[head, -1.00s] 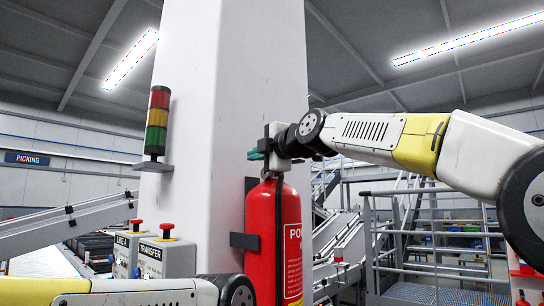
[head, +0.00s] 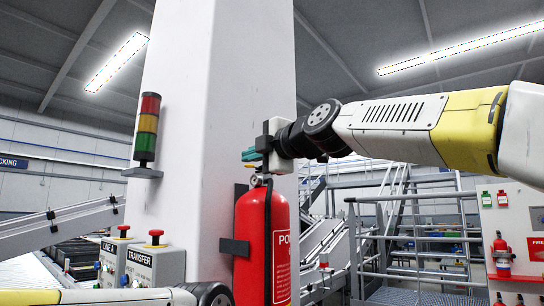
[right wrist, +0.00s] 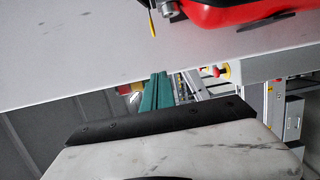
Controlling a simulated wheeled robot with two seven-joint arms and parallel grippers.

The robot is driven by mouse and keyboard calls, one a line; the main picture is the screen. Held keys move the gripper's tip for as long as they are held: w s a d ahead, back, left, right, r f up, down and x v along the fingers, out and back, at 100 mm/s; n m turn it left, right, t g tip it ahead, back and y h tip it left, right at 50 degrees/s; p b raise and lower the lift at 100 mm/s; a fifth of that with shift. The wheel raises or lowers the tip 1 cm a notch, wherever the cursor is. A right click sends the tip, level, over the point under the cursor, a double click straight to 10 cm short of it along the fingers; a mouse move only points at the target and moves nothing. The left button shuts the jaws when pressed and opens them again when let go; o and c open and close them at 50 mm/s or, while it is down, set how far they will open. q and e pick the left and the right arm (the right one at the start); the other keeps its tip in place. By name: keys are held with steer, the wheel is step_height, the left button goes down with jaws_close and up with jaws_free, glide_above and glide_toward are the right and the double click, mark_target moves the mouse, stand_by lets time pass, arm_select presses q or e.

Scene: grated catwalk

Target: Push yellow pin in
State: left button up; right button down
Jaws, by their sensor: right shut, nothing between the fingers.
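A red fire extinguisher (head: 252,235) hangs on the white column; its top shows at the upper edge of the right wrist view (right wrist: 225,10). A thin yellow piece (right wrist: 151,18), perhaps the pin, sticks down beside the extinguisher's metal fitting in that view; in the head view I cannot make it out. My right gripper (head: 250,155) has teal fingers, shut and empty, just above the extinguisher's top and in front of the column. Its fingers also show in the right wrist view (right wrist: 157,92), apart from the yellow piece. My left gripper is outside the frames.
Control boxes (head: 150,265) with red buttons stand left of the column. A signal tower light (head: 147,128) juts from the column's left side. Metal stairs with railings (head: 415,245) stand behind at the right. A red shelf (head: 515,277) with another extinguisher (head: 501,255) is at far right.

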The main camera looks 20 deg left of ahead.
steer(key=shift+v, duration=1.35)
